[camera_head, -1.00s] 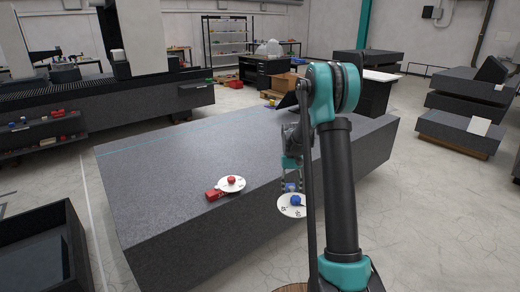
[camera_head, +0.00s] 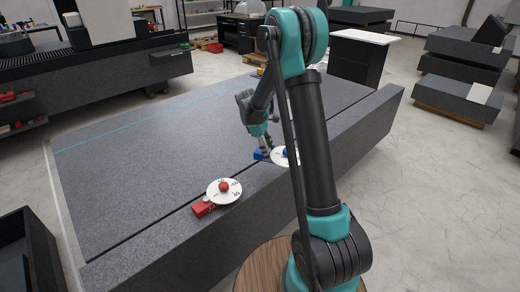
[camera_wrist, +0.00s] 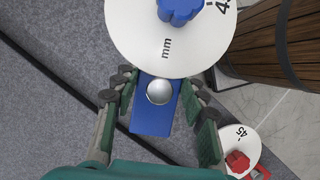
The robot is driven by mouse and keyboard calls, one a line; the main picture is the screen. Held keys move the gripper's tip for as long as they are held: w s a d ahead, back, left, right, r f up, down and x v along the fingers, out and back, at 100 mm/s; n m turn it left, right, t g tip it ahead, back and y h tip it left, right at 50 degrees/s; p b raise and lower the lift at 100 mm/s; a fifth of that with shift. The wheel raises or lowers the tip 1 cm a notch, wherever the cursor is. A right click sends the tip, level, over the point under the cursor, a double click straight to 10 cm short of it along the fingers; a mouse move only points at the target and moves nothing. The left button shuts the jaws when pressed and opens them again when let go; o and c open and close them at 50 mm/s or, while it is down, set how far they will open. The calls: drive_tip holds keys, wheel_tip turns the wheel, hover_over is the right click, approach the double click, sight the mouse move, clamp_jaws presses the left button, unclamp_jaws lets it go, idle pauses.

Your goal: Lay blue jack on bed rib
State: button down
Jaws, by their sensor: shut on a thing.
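The blue jack has a blue body (camera_wrist: 152,115), a white dial marked mm (camera_wrist: 160,45) and a blue knob. In the wrist view, my gripper (camera_wrist: 160,84) is shut on the body, one finger on each side. In the head view, my gripper (camera_head: 264,150) holds the blue jack (camera_head: 260,154) over the front strip of the granite bed (camera_head: 140,165); my arm partly hides the dial. This strip, the bed rib (camera_head: 265,182), runs along the front edge beyond a dark groove. I cannot tell whether the jack touches it.
A red jack (camera_head: 204,209) with a white dial lies on the front strip to the left; it also shows in the wrist view (camera_wrist: 237,160). The strip between the jacks looks clear. A dark open bin (camera_head: 40,250) stands at lower left.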

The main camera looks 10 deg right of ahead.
sight(260, 153)
drive_tip(key=n+t, duration=0.1)
drive_tip(key=n, duration=0.1)
drive_tip(key=a+n+t, duration=0.1)
drive_tip(key=n, duration=0.2)
drive_tip(key=a+n+t, duration=0.1)
drive_tip(key=n, duration=0.1)
drive_tip(key=shift+a+r, duration=0.1)
drive_tip(key=shift+r, duration=0.2)
drive_tip(key=n, duration=0.1)
drive_tip(key=a+n+t, duration=0.1)
drive_tip(key=n, duration=0.3)
drive_tip(key=shift+a+r+t, duration=0.3)
drive_tip(key=shift+r+t, duration=0.1)
drive_tip(key=shift+f, duration=0.1)
drive_tip(key=shift+f, duration=4.55)
drive_tip(key=shift+f, duration=0.4)
drive_tip(key=c, duration=0.8)
unclamp_jaws()
